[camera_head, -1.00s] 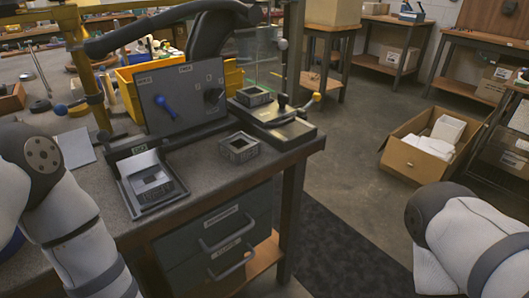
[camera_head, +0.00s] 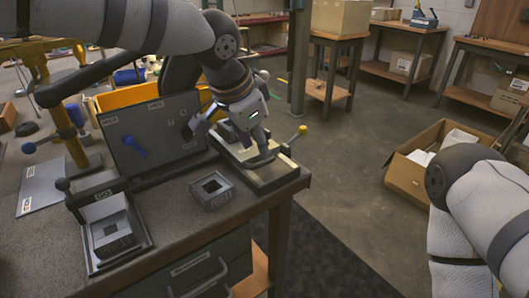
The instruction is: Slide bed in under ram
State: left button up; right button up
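The press-like fixture stands at the right end of the bench, its dark base (camera_head: 275,178) partly bare along the front edge. A light plate, which may be the bed, shows on it beneath my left gripper. A handle with a yellow knob (camera_head: 302,129) sticks out to the right. My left gripper (camera_head: 248,140) reaches down over this fixture from the back left. It hides the ram area and the spot of the square block seen there earlier. Whether its fingers are open or shut, or touch the bed, I cannot tell. My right gripper is out of view.
A square block with an opening (camera_head: 212,190) lies on the bench in front of the fixture. A dark panel (camera_head: 150,135) with a blue handle stands to the left, a tray-like holder (camera_head: 118,245) at front left. A yellow bin lies behind. An open cardboard box (camera_head: 405,185) is on the floor.

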aim_at(263, 163)
pick_arm(q)
jog(key=x, duration=0.5)
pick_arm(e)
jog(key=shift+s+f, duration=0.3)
pick_arm(q)
jog(key=shift+c, duration=0.6)
grip_shut()
jog(key=shift+w+a+f+b, duration=0.1)
jog(key=shift+w+a+b, duration=0.35)
jog(key=shift+w, duration=0.3)
jog(key=shift+w+a+f+b, duration=0.15)
jog(key=shift+w+a+b, duration=0.1)
jog(key=shift+w+a, duration=0.4)
jog(key=shift+w+a+r, duration=0.15)
jog(key=shift+w, duration=0.15)
jog(key=shift+r, duration=0.2)
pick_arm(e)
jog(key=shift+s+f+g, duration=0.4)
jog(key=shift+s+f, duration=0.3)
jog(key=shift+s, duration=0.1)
